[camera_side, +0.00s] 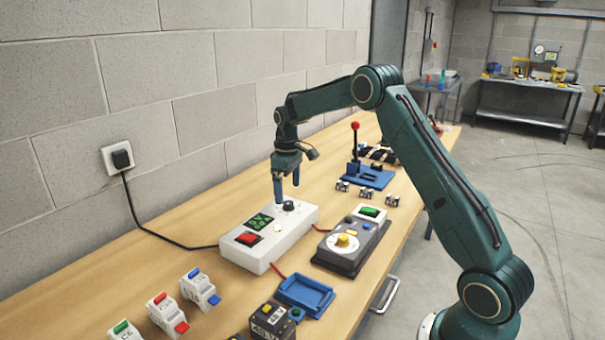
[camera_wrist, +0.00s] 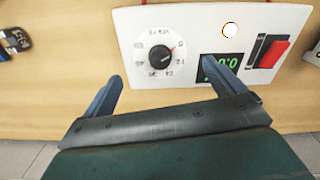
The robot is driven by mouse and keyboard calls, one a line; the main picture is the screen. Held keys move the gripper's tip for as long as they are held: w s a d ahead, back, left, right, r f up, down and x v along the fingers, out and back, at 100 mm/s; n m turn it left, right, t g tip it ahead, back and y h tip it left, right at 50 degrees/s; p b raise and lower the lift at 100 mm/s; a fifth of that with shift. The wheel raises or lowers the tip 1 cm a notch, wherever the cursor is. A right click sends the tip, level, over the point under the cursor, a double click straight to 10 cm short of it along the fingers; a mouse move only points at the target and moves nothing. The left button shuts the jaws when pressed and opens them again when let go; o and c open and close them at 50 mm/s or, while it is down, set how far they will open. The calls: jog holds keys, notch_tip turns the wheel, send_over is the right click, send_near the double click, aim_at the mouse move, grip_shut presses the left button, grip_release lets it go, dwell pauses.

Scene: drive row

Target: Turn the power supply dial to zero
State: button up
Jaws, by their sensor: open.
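The power supply (camera_side: 300,222) is a white box on the wooden bench, with a cable to the wall socket. Its black dial (camera_side: 289,206) sits on top; in the wrist view the dial (camera_wrist: 159,63) has a printed scale, and its white pointer line appears to point up and right, near a red mark. The green display (camera_wrist: 232,60) is partly covered by a finger and its reading is upside down. A red switch (camera_wrist: 274,53) is beside it. My gripper (camera_side: 287,193) is open and empty above the dial, its fingers on either side and apart from it.
A grey box with a yellow knob (camera_side: 342,240) stands close by on the right. A blue tray (camera_side: 304,293) and breaker modules (camera_side: 200,288) are in front. A blue lever stand (camera_side: 368,177) is behind. The wall runs along the left.

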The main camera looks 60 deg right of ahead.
aim_at(288, 202)
jog(key=shift+r, duration=1.6)
jog(key=shift+r, duration=0.1)
jog(key=shift+s+a+r, duration=0.15)
jog(key=shift+a+r, duration=0.2)
jog(key=shift+r, duration=0.1)
jog(key=s+a+r+t, duration=0.3)
jog(key=s+a+r, duration=1)
jog(key=s+r, duration=0.1)
jog(key=s+a+f+m+t, duration=0.1)
jog(key=s+a, duration=0.2)
jog(key=s, duration=0.7)
jog(key=s+a+f+m+t, duration=0.1)
jog(key=s+a, duration=0.3)
jog(key=s, duration=0.6)
jog(key=shift+s+f+t, duration=0.2)
jog(key=shift+f+t, duration=0.1)
jog(key=shift+f, duration=0.1)
